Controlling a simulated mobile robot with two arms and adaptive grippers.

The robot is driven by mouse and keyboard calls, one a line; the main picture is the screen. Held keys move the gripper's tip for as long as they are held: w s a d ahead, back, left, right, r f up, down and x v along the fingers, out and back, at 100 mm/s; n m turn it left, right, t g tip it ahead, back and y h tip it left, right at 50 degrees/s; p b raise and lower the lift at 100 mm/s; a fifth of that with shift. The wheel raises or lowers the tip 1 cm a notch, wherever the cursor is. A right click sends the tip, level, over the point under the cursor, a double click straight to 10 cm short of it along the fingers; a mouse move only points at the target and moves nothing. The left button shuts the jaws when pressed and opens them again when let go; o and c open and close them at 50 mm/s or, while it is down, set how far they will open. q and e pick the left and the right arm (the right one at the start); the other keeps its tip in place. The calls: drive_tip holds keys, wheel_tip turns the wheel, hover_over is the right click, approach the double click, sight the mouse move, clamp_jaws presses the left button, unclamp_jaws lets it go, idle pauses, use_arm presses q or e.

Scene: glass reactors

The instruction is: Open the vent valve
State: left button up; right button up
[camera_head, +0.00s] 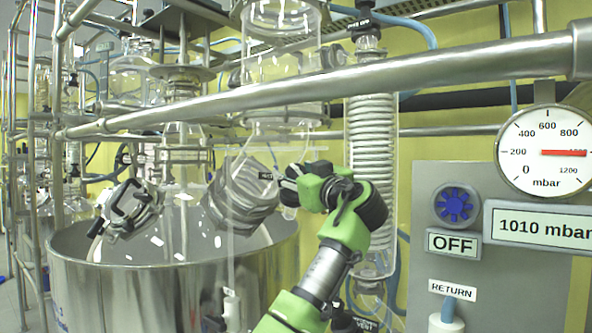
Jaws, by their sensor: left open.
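My left gripper (284,186) is open, in front of the glass vessel and the steel vat, well above that label. Its fingers point left and overlap the glassware in the picture; I cannot tell whether they touch it. Nothing shows between them. My right gripper is not in view.
A steel rail (300,92) crosses the view above my gripper. A coiled glass condenser (371,140) stands right of it. At the right are a pressure gauge (546,170), a "1010 mbar" display (541,225), a blue knob (456,205) above "OFF", and a "RETURN" label (451,290). The steel vat (140,290) fills the lower left.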

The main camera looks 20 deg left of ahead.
sight(296, 166)
use_arm(q)
wheel_tip(296, 166, up, 10)
drive_tip(key=shift+f, duration=0.1)
idle(0.4)
idle(0.6)
